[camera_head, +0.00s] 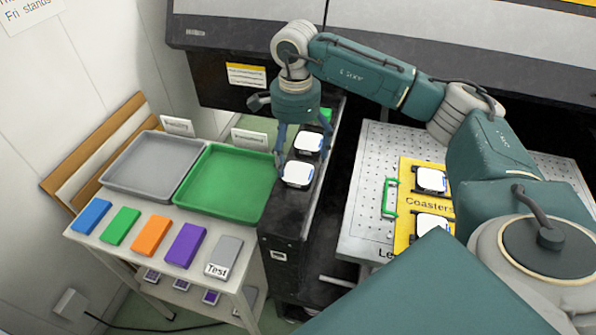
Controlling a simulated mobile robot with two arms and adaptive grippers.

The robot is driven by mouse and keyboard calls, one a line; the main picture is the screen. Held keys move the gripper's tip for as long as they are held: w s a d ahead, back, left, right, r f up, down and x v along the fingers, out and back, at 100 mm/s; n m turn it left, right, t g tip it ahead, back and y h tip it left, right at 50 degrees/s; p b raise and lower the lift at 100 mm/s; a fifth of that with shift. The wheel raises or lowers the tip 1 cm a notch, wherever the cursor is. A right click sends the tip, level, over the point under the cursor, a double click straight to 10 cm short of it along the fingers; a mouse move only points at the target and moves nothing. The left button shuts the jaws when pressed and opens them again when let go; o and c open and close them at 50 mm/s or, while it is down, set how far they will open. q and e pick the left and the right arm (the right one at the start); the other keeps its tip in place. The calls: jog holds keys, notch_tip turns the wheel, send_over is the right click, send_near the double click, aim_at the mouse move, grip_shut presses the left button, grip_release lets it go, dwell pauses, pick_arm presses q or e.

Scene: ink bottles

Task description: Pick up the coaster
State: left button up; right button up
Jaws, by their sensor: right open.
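Two white-topped, dark-edged square pieces lie on the narrow black surface in the middle, a near one (298,174) and a far one (308,143). Two similar pieces, a far one (431,181) and a near one (433,226), lie on a yellow mat (407,172) lettered "Coasters". My right gripper (300,158) points down over the black surface, its open fingers around or just above the two pieces there. I cannot tell whether it touches them. My left gripper is not in view.
A grey tray (114,186) and a green tray (267,209) stand on a white table at the left. Blue, green, orange, purple and grey blocks line its front edge. A green handle (389,198) stands on the perforated plate (368,155) at the right.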

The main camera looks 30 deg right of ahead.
aim_at(298, 172)
jog(key=shift+d+f+p, duration=0.1)
jog(key=shift+f+p, duration=0.2)
jog(key=shift+f, duration=0.15)
jog(key=f, duration=0.1)
jog(key=f+p, duration=0.1)
jog(key=f, duration=0.1)
jog(key=shift+s+f+p, duration=0.25)
jog(key=shift+s+p, duration=0.05)
jog(key=shift+f, duration=0.5)
jog(key=shift+w, duration=0.1)
jog(key=c, duration=0.9)
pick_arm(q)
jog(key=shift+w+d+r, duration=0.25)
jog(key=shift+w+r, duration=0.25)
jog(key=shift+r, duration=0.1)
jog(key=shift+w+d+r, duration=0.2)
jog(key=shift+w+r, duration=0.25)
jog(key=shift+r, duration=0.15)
pick_arm(e)
jog(key=c, duration=0.6)
jog(key=shift+c, duration=0.2)
